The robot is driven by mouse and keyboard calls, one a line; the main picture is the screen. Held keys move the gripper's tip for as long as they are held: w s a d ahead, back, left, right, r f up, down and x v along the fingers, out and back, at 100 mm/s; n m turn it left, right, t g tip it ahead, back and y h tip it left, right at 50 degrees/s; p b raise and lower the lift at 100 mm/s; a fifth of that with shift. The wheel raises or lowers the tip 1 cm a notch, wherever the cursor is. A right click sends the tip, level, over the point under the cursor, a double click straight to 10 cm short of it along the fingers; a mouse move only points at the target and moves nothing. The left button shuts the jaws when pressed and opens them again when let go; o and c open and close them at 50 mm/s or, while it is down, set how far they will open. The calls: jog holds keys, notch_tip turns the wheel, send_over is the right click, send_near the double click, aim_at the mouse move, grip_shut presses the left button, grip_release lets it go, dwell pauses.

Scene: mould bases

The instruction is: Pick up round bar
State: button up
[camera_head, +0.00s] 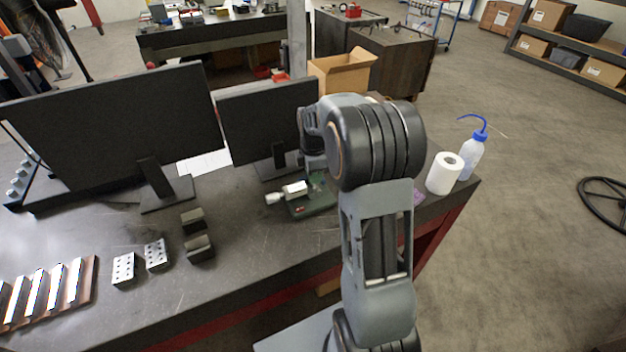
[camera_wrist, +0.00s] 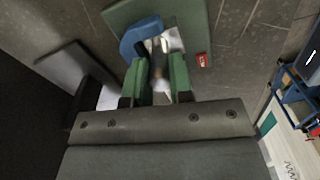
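In the wrist view, the two green fingers of my gripper (camera_wrist: 159,62) point down at a green base plate (camera_wrist: 117,17) and stand apart. A blue curved frame (camera_wrist: 141,35) is beside the left finger. A shiny greyish piece, possibly the round bar (camera_wrist: 161,72), shows between the fingers. I cannot tell whether they touch it. In the head view, the green base (camera_head: 318,205) stands on the bench, with a white and silver cylindrical part (camera_head: 294,188) on its left side. My arm hides part of the base, and no separate round bar is clear there.
Two dark monitors (camera_head: 110,125) stand behind on the bench (camera_head: 235,255). Two dark blocks (camera_head: 198,247), two drilled metal blocks (camera_head: 156,254) and a ridged rack (camera_head: 85,290) are on the left. A white roll (camera_head: 444,174) and a wash bottle (camera_head: 472,155) stand on the right.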

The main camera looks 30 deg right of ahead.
grip_shut()
jog(key=shift+r, duration=0.15)
